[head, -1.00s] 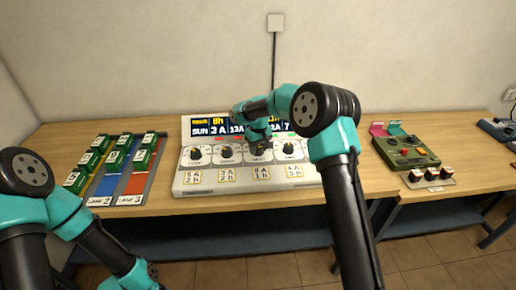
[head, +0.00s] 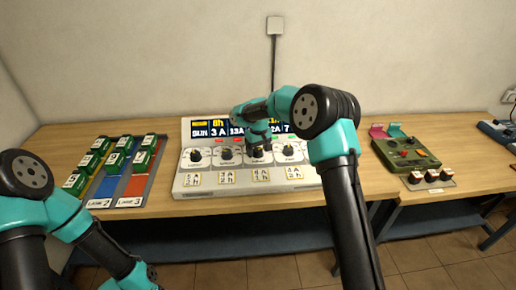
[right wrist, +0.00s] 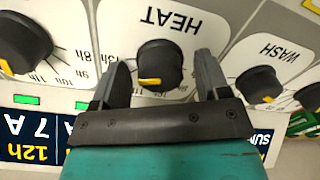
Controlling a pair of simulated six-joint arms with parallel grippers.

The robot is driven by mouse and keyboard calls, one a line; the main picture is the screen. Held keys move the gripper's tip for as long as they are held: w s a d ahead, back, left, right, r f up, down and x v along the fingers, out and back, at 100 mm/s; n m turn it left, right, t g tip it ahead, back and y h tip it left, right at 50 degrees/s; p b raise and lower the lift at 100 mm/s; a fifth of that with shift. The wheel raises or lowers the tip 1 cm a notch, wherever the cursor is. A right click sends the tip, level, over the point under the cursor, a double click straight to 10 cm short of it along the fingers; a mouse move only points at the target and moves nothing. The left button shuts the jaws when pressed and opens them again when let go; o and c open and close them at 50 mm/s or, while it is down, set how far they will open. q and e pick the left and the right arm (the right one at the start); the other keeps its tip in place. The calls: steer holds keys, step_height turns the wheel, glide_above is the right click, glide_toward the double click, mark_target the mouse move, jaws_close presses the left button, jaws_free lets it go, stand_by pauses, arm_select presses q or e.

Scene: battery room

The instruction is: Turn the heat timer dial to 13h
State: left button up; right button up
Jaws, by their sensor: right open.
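The white control panel (head: 185,186) stands on the wooden bench with a row of black dials and a lit display. The heat dial (right wrist: 160,66) is black with a yellow pointer, seen upside down in the right wrist view. Its pointer is on the side towards the display. My right gripper (right wrist: 163,78) is open, with one finger on each side of the heat dial; I cannot tell whether they touch it. In the head view my right gripper (head: 258,149) is over the third dial from the left and partly hides it. The dial's hour marks are mostly hidden by the fingers.
The wash dial (right wrist: 259,84) and another dial (right wrist: 20,42) flank the heat dial closely. Green blocks (head: 115,160) on coloured lanes lie left of the panel. A green box (head: 405,153) with knobs stands to the right. My left arm is at the lower left.

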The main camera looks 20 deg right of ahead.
mark_target(259, 149)
steer(key=shift+r, duration=0.1)
step_height(259, 149, up, 17)
steer(key=shift+d+r, duration=0.15)
steer(key=shift+d, duration=0.1)
stand_by(0.3)
